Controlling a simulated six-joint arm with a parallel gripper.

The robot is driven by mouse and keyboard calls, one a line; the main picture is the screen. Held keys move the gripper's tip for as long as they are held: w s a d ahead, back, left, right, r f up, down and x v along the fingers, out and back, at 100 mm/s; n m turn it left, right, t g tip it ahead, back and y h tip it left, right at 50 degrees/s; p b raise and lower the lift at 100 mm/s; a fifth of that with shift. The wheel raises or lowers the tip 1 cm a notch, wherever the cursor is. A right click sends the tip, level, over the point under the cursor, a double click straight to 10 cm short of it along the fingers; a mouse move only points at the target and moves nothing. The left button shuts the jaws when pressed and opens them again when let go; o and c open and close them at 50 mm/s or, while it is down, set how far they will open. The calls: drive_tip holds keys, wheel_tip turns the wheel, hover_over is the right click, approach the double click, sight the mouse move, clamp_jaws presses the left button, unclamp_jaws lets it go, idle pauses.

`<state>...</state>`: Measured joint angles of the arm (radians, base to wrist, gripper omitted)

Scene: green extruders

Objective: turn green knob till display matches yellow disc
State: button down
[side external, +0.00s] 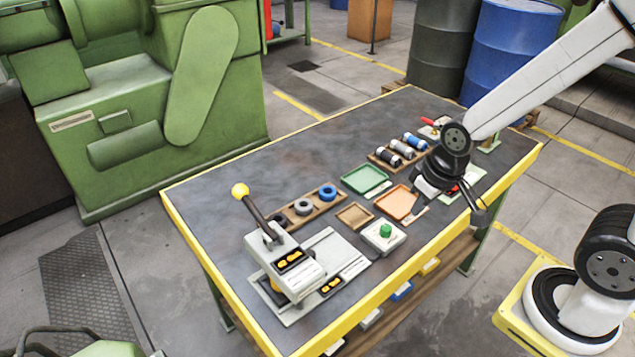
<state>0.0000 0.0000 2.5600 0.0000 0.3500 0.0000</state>
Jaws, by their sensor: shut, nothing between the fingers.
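The green knob (386,230) sits on top of a small white box (383,243) near the table's front edge. A light grey press-like device (285,270) stands left of it, with a dark panel showing yellow marks (290,259). A second small dark plate with yellow marks (331,286) lies on the device's base. The marks are too small to read, and I cannot tell which is the display or the yellow disc. My gripper (479,207) is shut and empty, to the right of the knob and apart from it, near the table's right front edge.
The device has a lever with a yellow ball (240,190). A green tray (365,180), an orange tray (396,203) and a brown tray (355,216) lie behind the knob box. Spools (401,150) stand at the back right. The table's left rear is clear.

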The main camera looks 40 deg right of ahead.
drive_tip(key=shift+c, duration=2.2)
unclamp_jaws()
drive_tip(key=shift+w, duration=0.15)
drive_tip(key=shift+o, duration=0.7)
drive_tip(key=shift+w+d+f, duration=0.1)
drive_tip(key=shift+w+f, duration=0.05)
drive_tip(key=shift+w, duration=0.05)
drive_tip(key=m+g, duration=0.2)
drive_tip(key=g, duration=0.1)
hover_over(386, 227)
drive_tip(key=shift+h, duration=0.3)
drive_tip(key=f, duration=0.9)
drive_tip(key=shift+a+f, duration=0.2)
drive_tip(key=shift+f, duration=0.1)
drive_tip(key=shift+d+f, duration=0.15)
drive_tip(key=shift+f, duration=3.7)
